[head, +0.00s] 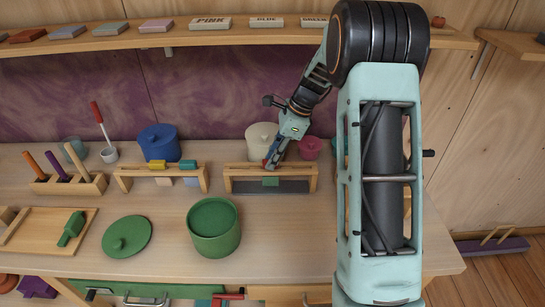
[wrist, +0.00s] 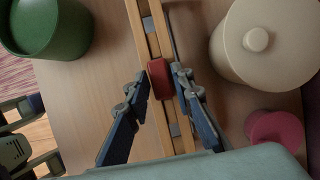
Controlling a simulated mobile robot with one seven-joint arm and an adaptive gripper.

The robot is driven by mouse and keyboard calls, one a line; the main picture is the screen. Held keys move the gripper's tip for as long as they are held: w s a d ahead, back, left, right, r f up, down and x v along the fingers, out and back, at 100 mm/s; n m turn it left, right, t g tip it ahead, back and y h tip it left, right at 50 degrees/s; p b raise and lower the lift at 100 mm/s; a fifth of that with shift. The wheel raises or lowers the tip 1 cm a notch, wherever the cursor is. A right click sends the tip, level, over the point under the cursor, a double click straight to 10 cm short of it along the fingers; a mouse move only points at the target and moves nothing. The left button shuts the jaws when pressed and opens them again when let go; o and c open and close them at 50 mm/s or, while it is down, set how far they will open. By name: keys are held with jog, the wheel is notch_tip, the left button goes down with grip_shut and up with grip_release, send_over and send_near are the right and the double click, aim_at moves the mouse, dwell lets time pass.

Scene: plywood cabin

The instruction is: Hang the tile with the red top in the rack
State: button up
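The tile's red top (wrist: 161,79) sits across the rails of the wooden rack (wrist: 139,22) in the wrist view. My gripper (wrist: 158,78) is over the rack, with one blue-grey finger on each side of the red top. A small gap shows at the left finger; the right finger is close beside the red, and contact there is unclear. In the head view my gripper (head: 270,164) partly hides the red top.
A cream lidded pot (head: 262,137) and a pink pot (head: 310,147) stand close behind the rack. A second rack (head: 125,178) with yellow-topped and teal-topped tiles is to the left. An open green pot (head: 214,240) stands in front. Clear tabletop lies right of it.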

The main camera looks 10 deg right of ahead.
jog(key=shift+o, duration=1.4)
jog(key=shift+r, duration=0.1)
jog(key=v, duration=1.2)
